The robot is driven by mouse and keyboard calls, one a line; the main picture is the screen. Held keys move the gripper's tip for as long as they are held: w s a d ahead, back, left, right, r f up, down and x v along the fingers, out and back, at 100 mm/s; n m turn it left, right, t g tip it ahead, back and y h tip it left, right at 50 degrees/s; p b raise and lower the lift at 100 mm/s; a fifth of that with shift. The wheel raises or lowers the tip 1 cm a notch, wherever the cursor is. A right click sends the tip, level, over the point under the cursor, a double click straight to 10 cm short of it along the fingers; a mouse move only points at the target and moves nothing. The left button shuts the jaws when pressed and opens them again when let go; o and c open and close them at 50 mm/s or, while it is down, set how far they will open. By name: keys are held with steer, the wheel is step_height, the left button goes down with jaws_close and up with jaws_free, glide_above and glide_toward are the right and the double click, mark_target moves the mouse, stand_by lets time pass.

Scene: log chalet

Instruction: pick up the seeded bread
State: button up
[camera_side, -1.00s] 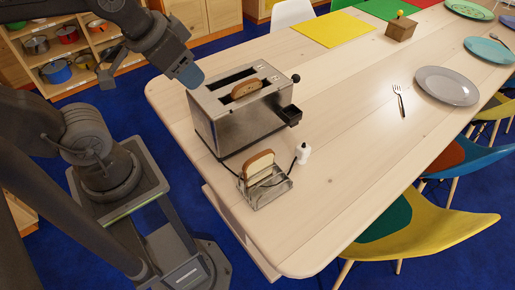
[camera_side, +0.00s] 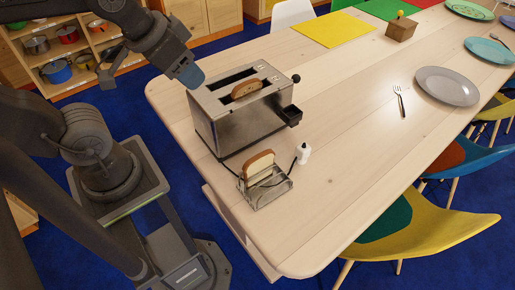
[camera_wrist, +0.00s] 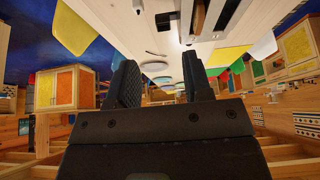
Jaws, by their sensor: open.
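A brown bread slice (camera_side: 246,89) sits in the front slot of the silver toaster (camera_side: 235,128), its top edge showing and the rest hidden. A paler slice with a brown crust (camera_side: 258,163) stands in a small wire rack (camera_side: 272,192) in front of the toaster. Seeds are too small to make out on either slice. My gripper (camera_side: 148,77) is open and empty, at the toaster's left, with one fingertip close to its top left corner. In the wrist view its two fingers (camera_wrist: 159,78) stand apart, and the toaster slots (camera_wrist: 212,16) show at the top.
A fork (camera_side: 400,100) and a grey plate (camera_side: 446,86) lie farther right. The table middle is clear. Chairs line the right edge.

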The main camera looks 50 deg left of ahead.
steer(key=w+a+r+g, duration=0.2)
steer(key=w+a+g, duration=0.15)
steer(key=w, duration=0.75)
steer(key=g, duration=0.2)
glide_above(250, 80)
step_height(250, 80, down, 5)
step_height(250, 80, down, 13)
steer(key=shift+c, duration=0.4)
steer(key=c, duration=0.7)
steer(key=shift+o, duration=0.2)
